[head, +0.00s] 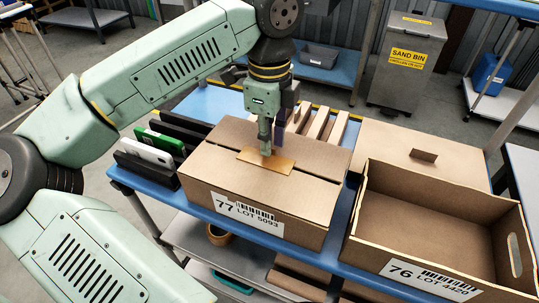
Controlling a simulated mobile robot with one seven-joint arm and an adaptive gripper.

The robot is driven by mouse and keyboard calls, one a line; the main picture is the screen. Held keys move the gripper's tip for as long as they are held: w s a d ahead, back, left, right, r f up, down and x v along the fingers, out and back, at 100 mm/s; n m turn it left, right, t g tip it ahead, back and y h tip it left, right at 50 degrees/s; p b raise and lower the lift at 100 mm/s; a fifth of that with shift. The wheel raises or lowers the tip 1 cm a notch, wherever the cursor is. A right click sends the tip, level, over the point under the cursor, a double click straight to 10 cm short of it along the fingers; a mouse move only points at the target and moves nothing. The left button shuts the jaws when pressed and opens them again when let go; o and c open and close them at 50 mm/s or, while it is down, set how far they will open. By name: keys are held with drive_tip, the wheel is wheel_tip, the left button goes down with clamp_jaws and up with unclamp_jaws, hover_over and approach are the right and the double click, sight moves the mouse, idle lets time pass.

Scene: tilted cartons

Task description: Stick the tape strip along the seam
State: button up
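A closed brown carton (215,165) marked "77 LOT 5093" stands on the blue table, with a seam running across its top from left to right. The tape strip (279,166) is a short tan-yellow piece at the middle of the carton's top, lying over or just above the line of the seam. My gripper (266,153) points down with its tips at the strip's middle. The tips hide a little of the strip. I see the fingers nearly edge-on, so I cannot tell whether they are open or shut, or whether they grip or press the strip.
An open, empty carton (365,225) marked "76 LOT 4420" stands at the right. A flat brown carton piece (455,160) lies behind it. A dark rack with a green item (167,139) and a white item (150,154) is left. Upright tan slats (318,123) stand behind the closed carton.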

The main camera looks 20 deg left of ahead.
drive_tip(key=shift+f, duration=0.45)
drive_tip(key=shift+r, duration=0.1)
clamp_jaws()
idle(0.5)
drive_tip(key=shift+r, duration=0.1)
drive_tip(key=shift+r+p, duration=1.75)
drive_tip(key=shift+r, duration=1.65)
